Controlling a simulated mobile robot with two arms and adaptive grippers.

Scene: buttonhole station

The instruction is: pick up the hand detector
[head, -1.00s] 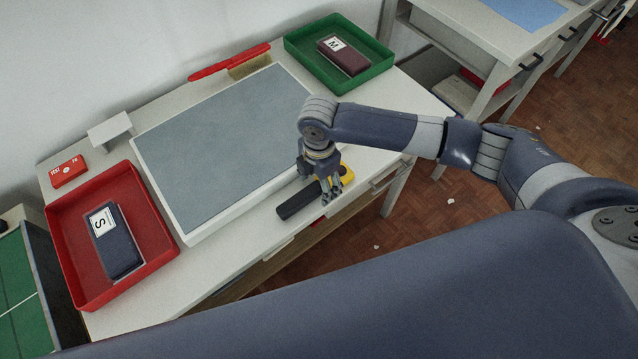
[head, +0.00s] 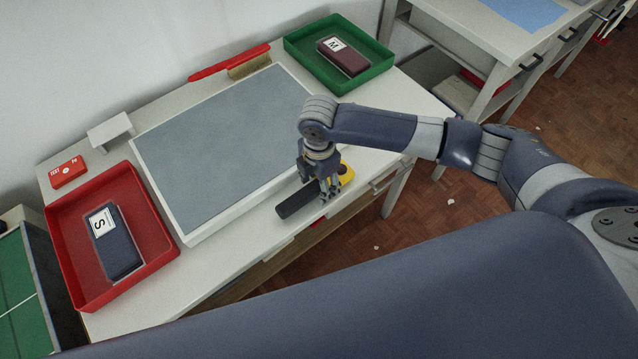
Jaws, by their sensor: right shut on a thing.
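The hand detector (head: 296,203) has a dark grey handle and a yellow head (head: 347,172). It is at the front edge of the white table, right of the grey mat. My right gripper (head: 330,190) points down over it and is shut on it near the middle, hiding that part. I cannot tell whether the detector still touches the table top. My left gripper is not in view.
A red tray (head: 164,225) holds a dark case labelled S (head: 117,243). A green tray (head: 375,75) holds a maroon case labelled M (head: 345,57). A grey mat (head: 220,140) fills the middle. A red-handled brush (head: 229,63) lies behind it.

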